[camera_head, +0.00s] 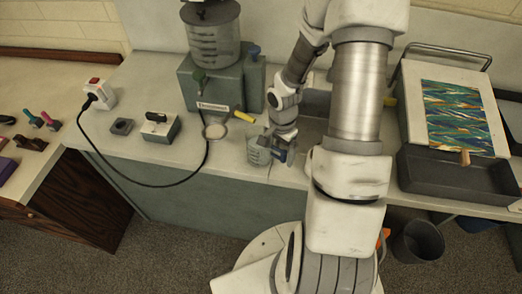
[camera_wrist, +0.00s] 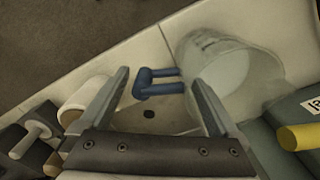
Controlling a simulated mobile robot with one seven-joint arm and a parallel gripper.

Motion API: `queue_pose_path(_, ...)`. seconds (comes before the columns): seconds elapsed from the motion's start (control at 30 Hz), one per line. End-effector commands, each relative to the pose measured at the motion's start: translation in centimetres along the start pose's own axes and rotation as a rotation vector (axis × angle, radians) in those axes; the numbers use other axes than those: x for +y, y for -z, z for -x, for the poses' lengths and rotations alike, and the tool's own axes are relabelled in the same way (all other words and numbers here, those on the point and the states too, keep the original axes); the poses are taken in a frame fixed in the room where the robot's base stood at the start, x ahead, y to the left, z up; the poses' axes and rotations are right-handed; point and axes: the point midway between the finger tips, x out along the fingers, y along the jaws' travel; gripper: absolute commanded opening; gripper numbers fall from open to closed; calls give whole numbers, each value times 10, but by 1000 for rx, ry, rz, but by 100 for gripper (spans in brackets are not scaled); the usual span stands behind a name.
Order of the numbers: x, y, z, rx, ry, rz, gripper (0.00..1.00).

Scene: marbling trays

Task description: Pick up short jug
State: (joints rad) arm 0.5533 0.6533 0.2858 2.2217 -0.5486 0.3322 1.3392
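The short jug is a clear, cup-like vessel (camera_head: 258,152) with a blue handle (camera_head: 290,157), standing on the counter near its front edge in the head view. In the wrist view its pale, see-through body (camera_wrist: 238,68) is at upper right, with the blue handle (camera_wrist: 157,84) to its left. My gripper (camera_head: 281,150) is over the handle side of the jug, partly hiding it. In the wrist view my gripper (camera_wrist: 158,78) is open, with the handle showing between its two fingers and gaps visible on both sides.
A large clear tank (camera_head: 213,40) on a grey-green stand (camera_head: 190,88) is behind. A round pale dish (camera_head: 215,131), a yellow-ended item (camera_head: 244,117) and a black cable (camera_head: 150,186) are left of the jug. A dark tray (camera_head: 455,178) is at right.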

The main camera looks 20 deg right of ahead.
Motion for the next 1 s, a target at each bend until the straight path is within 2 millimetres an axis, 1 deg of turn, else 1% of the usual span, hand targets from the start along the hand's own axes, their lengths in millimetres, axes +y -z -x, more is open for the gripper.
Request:
queue_pose_path(0.03,0,0,0,0,0,0,86)
queue_pose_path(0.07,0,0,0,0,0,0,80)
queue_pose_path(0.1,0,0,0,0,0,0,73)
queue_pose_path(0.17,0,0,0,0,0,0,62)
queue_pose_path(0.3,0,0,0,0,0,0,37)
queue_pose_path(0.47,0,0,0,0,0,-1,8)
queue_pose_path(0.5,0,0,0,0,0,-1,1)
queue_pose_path(1.0,0,1,2,1,0,-1,0)
